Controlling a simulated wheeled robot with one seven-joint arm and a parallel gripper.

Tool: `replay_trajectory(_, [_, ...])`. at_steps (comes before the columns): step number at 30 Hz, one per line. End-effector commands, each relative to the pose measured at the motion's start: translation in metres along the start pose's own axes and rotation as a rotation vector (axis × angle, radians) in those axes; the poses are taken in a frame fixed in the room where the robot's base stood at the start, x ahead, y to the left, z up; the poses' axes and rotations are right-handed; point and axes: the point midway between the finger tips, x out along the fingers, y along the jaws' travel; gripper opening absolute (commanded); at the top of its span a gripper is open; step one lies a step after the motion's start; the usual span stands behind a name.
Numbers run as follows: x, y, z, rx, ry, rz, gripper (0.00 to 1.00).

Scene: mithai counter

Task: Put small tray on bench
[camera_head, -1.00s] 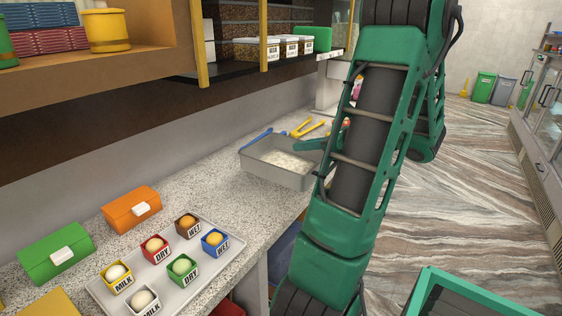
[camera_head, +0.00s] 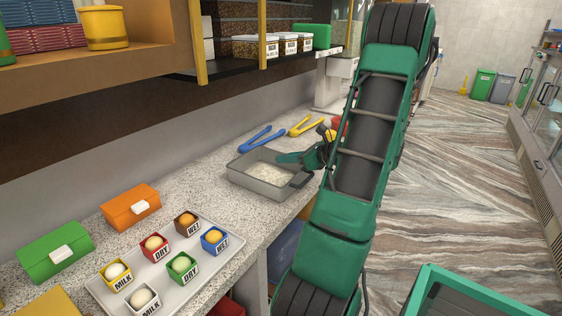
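The small tray (camera_head: 243,184) is a grey rectangular pan with a pale, whitish layer inside. It looks level and appears to rest on the speckled bench (camera_head: 205,192), close to the front edge. My gripper (camera_head: 297,160) is at the tray's right end, with a green finger reaching over the rim. My arm hides part of the gripper, so I cannot tell whether the fingers are closed on the tray wall.
Blue tongs (camera_head: 262,138) and yellow tongs (camera_head: 306,125) lie behind the tray. A light tray (camera_head: 208,279) of labelled cups with balls stands at front left, beside orange (camera_head: 131,207) and green (camera_head: 56,251) boxes. A shelf (camera_head: 120,72) overhangs the bench. Bench between boxes and small tray is clear.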

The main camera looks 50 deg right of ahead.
Motion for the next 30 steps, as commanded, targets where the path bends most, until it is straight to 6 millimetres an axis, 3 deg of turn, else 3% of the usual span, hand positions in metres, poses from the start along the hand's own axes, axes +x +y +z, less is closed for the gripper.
replay_trajectory(10, [0.001,0.001,-0.002,0.001,-0.002,0.001,0.00])
replay_trajectory(12, [0.001,0.000,-0.002,0.001,0.000,0.001,0.19])
replay_trajectory(13, [0.001,0.000,-0.002,0.001,0.000,0.001,0.21])
replay_trajectory(23, [0.000,0.000,0.000,-0.001,0.000,0.000,0.21])
replay_trajectory(30, [-0.032,-0.001,0.000,0.001,0.001,-0.004,0.21])
